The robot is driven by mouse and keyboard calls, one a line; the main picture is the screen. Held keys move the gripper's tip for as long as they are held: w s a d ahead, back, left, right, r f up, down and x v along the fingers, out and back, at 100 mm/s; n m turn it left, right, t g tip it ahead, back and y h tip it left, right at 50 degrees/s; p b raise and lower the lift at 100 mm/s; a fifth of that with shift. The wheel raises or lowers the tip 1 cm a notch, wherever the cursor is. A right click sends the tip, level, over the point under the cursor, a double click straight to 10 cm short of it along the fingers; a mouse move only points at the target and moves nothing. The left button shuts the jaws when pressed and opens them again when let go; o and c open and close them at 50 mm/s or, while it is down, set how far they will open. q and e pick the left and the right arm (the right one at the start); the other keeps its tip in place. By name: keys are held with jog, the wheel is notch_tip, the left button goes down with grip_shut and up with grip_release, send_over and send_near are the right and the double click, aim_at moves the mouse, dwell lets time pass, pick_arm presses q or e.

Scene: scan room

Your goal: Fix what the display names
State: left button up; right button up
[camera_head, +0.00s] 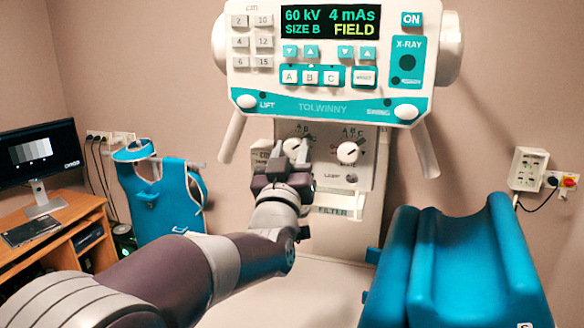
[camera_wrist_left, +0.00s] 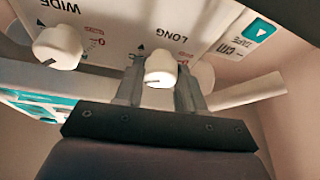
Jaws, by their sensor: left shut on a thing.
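The display (camera_head: 331,22) reads "60 kV 4 mAs SIZE B" with "FIELD" in yellow. Below it, the collimator panel (camera_head: 330,176) carries two white knobs. My left gripper (camera_head: 291,158) is at the left knob (camera_head: 291,147). In the left wrist view, the two fingers of this gripper (camera_wrist_left: 160,88) are shut around the white knob labelled LONG (camera_wrist_left: 160,65). The knob labelled WIDE (camera_wrist_left: 58,46) stands free beside it; it is the right knob (camera_head: 347,151) in the head view. The LONG knob's pointer and scale are partly hidden. My right gripper is not in view.
LIFT (camera_head: 246,101) and SWING (camera_head: 405,111) buttons sit on the console's lower edge, with handles hanging below. A blue padded cradle (camera_head: 450,265) stands at right. A desk with a monitor (camera_head: 40,152) and a blue apron (camera_head: 165,205) are at left.

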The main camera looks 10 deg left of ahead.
pick_arm(q)
jog(key=n+y+b, duration=0.1)
jog(key=n, duration=0.2)
jog(key=shift+d+f+g, duration=0.1)
jog(key=shift+g, duration=0.2)
jog(key=shift+n+g+y+b, duration=0.3)
jog(key=shift+n+y+b, duration=0.45)
jog(key=shift+n, duration=0.85)
jog(key=shift+r+y, duration=0.2)
jog(key=shift+y, duration=0.15)
jog(key=o, duration=1)
jog(key=shift+s, duration=0.15)
jog(key=shift+s+f, duration=0.15)
jog(key=b+v, duration=0.4)
jog(key=v, duration=0.8)
jog(key=shift+s, duration=0.2)
